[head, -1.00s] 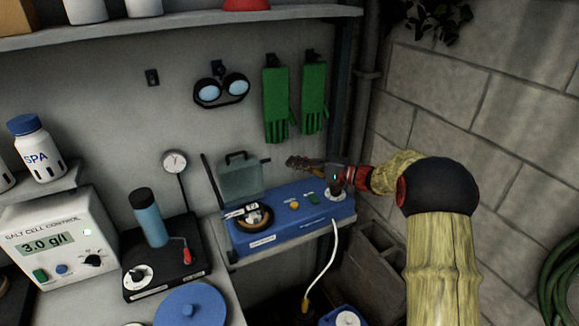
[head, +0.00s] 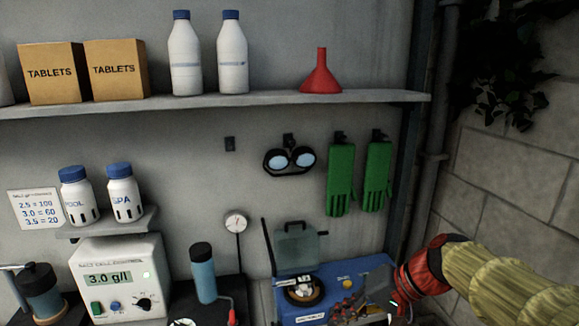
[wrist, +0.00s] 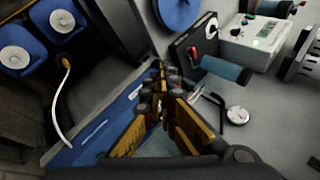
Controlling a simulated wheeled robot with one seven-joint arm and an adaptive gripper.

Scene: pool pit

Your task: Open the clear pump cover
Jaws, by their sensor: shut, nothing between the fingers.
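The clear pump cover (head: 300,250) is a translucent grey-green lid with a dark handle on top. It stands raised at the back left of the blue unit (head: 352,275). Below it, a round brown-rimmed opening (head: 303,293) on the unit's top is uncovered. My gripper (head: 342,309) is at the unit's front right, low in the head view, and apart from the cover. In the wrist view my gripper (wrist: 160,72) has its fingers together and empty, over the blue unit (wrist: 97,132). Whether the fingertips touch the unit I cannot tell.
Left of the unit are a blue cylinder (head: 203,273) and a white salt cell control box (head: 118,278). A gauge (head: 237,223) stands behind. Green gloves (head: 342,180) and goggles (head: 289,160) hang above. A block wall bounds the right.

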